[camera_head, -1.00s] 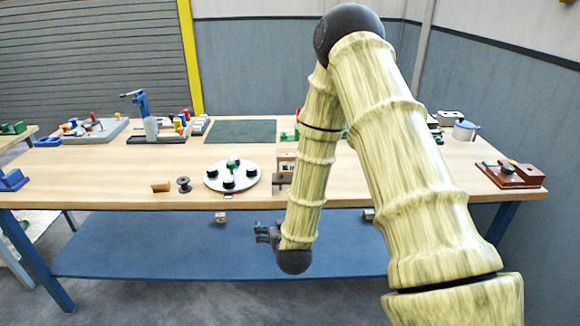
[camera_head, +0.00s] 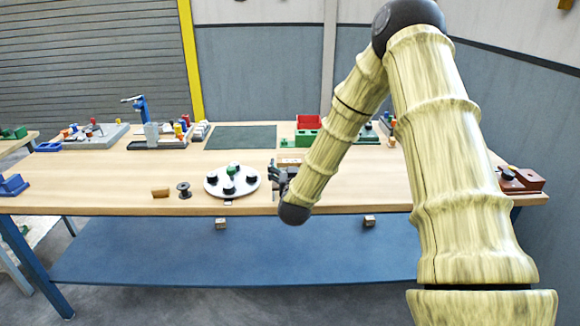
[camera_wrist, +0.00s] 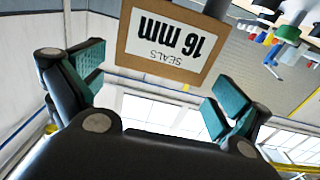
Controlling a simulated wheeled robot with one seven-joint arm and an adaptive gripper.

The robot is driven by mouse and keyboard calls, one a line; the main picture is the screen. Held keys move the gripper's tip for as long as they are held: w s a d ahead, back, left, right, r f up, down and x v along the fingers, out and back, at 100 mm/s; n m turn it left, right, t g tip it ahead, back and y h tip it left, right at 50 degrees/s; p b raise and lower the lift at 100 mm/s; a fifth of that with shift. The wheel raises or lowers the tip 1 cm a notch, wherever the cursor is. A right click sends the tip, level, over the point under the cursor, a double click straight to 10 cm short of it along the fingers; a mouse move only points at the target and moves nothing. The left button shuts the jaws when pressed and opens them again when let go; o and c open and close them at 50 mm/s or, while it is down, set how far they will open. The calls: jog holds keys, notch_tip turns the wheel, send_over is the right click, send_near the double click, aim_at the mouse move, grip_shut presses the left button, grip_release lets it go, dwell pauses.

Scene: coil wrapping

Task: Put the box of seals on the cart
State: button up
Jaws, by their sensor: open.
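The box of seals (camera_wrist: 165,45) is a brown cardboard box with a white label reading "SEALS 16 mm", upside down in the wrist view. My gripper (camera_wrist: 155,82) is open, its teal-padded fingers on either side of the view, with the box ahead between them. I cannot tell whether they touch it. In the head view my gripper (camera_head: 279,176) is low over the front of the wooden workbench (camera_head: 330,190), and a small box (camera_head: 289,162) shows just behind it, partly hidden. I cannot make out a cart for certain.
A white round plate with black knobs (camera_head: 231,182) lies left of my gripper, with a dark spool (camera_head: 184,189) beyond it. A red and green bin (camera_head: 308,128) stands behind. Small boxes sit on the blue lower shelf (camera_head: 150,255). Another wooden surface (camera_head: 17,146) shows at the far left.

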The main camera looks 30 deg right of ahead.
aim_at(291, 158)
jog(key=shift+w+d+r+p, duration=0.15)
jog(key=shift+w+d+p, duration=0.2)
jog(key=shift+w+p, duration=0.15)
jog(key=p+x, duration=0.1)
jog(key=x, duration=0.3)
jog(key=c, duration=1.4)
jog(key=shift+c, duration=0.2)
